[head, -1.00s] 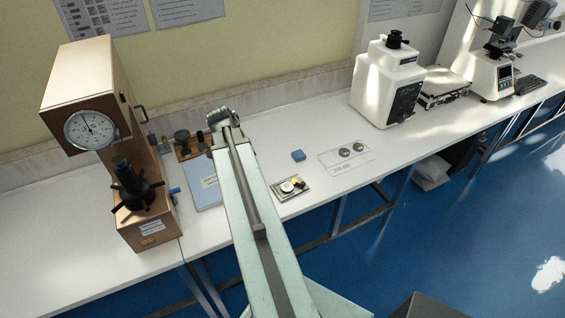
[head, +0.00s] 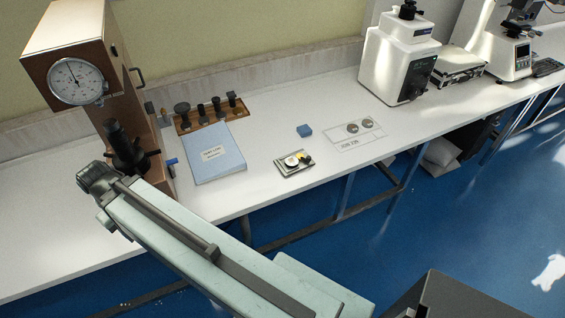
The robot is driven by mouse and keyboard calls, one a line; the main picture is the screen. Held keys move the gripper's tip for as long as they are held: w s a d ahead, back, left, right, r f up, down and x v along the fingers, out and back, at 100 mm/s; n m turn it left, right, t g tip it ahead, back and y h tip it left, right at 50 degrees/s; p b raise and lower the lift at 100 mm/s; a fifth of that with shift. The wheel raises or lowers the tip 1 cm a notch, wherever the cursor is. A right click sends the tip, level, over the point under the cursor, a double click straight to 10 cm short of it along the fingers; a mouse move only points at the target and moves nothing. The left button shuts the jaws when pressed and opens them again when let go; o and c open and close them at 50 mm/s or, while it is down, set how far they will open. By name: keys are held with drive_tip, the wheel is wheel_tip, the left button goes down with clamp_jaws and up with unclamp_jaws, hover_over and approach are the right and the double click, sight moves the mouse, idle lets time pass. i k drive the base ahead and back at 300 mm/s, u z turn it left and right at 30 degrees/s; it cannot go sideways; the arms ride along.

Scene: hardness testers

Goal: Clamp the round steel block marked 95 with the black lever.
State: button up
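A small tray-like fixture (head: 281,166) lies near the front edge of the bench in the head view. On it are a pale round disc (head: 292,161), a yellow part (head: 300,155) and a small black part (head: 307,160) that may be the lever. Two grey round blocks (head: 352,128) lie on a clear sheet behind and to the right; no mark 95 is readable on any of them. The end of my arm, with my gripper (head: 95,180), is at the far left, in front of the wooden tester and well away from the fixture. Its fingers cannot be made out.
A wooden hardness tester with a dial (head: 77,83) stands at left. A white machine (head: 395,65) stands back right. Bench between book and fixture is clear.

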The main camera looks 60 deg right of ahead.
sight(300, 157)
drive_tip(key=z, duration=1.35)
drive_tip(key=i, duration=0.3)
drive_tip(key=z, duration=1.4)
drive_tip(key=k, duration=0.4)
drive_tip(key=u, duration=0.45)
